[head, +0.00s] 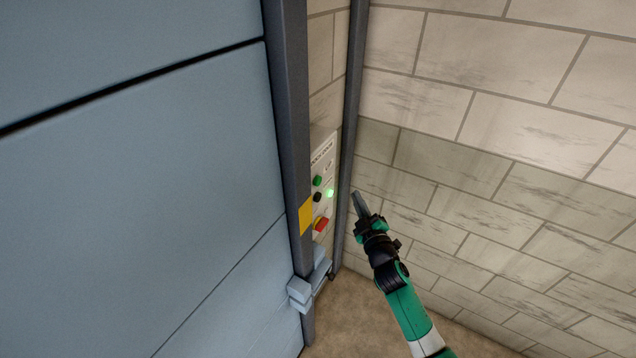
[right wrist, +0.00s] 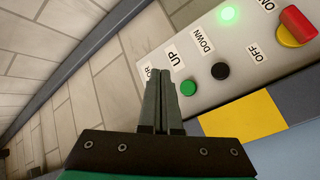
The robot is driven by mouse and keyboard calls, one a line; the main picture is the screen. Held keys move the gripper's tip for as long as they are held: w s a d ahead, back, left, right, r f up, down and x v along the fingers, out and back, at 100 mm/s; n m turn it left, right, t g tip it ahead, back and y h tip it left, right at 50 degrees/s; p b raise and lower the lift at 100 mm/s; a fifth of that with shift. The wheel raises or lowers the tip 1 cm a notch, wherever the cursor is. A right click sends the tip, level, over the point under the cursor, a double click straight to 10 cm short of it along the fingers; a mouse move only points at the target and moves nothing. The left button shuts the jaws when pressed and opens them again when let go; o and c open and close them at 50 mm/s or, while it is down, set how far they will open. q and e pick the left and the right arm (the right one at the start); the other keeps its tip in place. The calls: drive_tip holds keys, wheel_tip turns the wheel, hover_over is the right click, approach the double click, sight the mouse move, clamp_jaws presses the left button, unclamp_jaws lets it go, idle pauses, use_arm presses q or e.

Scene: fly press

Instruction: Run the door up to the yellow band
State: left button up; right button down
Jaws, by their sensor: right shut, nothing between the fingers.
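The large blue-grey panelled door (head: 150,200) fills the left of the head view. The yellow band (head: 306,217) is on the dark upright post (head: 290,120) beside it; it also shows in the right wrist view (right wrist: 243,116). A pale control panel has a green button (head: 317,181) near the UP label, a black button (head: 317,197) near DOWN, a lit green lamp (head: 330,193) and a red switch on yellow (head: 321,224). My right gripper (head: 356,194) is shut and empty. In the right wrist view its fingertips are just left of the green button (right wrist: 188,88); contact cannot be told. My left gripper is out of view.
A pale block wall (head: 500,120) stands behind and to the right of my right arm. A second dark post (head: 350,110) stands right of the panel. A light blue bracket (head: 305,290) juts out low on the near post. Brown floor (head: 350,315) shows below.

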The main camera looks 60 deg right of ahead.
sight(318, 181)
drive_tip(key=w+b, duration=0.6)
drive_tip(key=w, duration=0.2)
drive_tip(key=shift+w+a, duration=0.2)
drive_tip(key=shift+w, duration=0.2)
idle(1.6)
drive_tip(key=shift+w+b, duration=0.45)
drive_tip(key=shift+b, duration=0.05)
